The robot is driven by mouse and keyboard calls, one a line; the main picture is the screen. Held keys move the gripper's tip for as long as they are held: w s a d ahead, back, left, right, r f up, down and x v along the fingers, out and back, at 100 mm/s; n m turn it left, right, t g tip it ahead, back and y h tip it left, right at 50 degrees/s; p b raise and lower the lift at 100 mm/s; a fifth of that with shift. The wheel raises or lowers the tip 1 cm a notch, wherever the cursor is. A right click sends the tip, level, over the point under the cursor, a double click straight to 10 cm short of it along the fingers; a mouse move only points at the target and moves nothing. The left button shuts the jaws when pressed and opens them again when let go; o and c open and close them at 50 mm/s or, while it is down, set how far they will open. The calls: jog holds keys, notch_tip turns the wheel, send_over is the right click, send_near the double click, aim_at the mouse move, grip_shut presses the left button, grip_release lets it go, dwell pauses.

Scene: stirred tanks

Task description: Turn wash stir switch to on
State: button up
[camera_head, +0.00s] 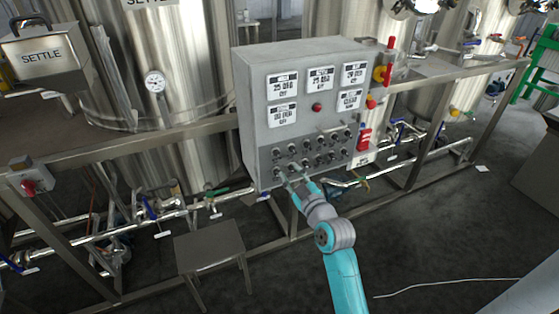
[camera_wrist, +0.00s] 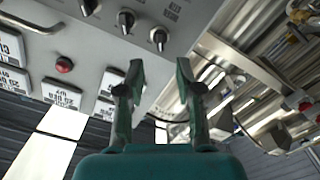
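The grey control box (camera_head: 255,110) bears rows of small black rotary switches (camera_head: 305,155) on the lower part of its front. Their labels are too small to read in the head view, so I cannot tell which one is wash stir. My gripper (camera_head: 297,180) is at the lower left of these rows, close to the bottom row. In the wrist view, my gripper (camera_wrist: 159,63) has its two fingers apart with nothing between them. A black switch (camera_wrist: 158,38) shows on the panel just beyond the fingertips, with two more to its left. Contact is not visible.
Several white display plates (camera_head: 320,78) and a red button (camera_head: 317,107) are on the box's upper front. A steel stool (camera_head: 208,248) stands at lower left. Pipes and frame rails run below the box.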

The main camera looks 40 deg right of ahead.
aim_at(279, 157)
jog(key=x, duration=0.8)
jog(key=shift+w+f, duration=0.1)
jog(key=shift+w, duration=0.15)
grip_shut()
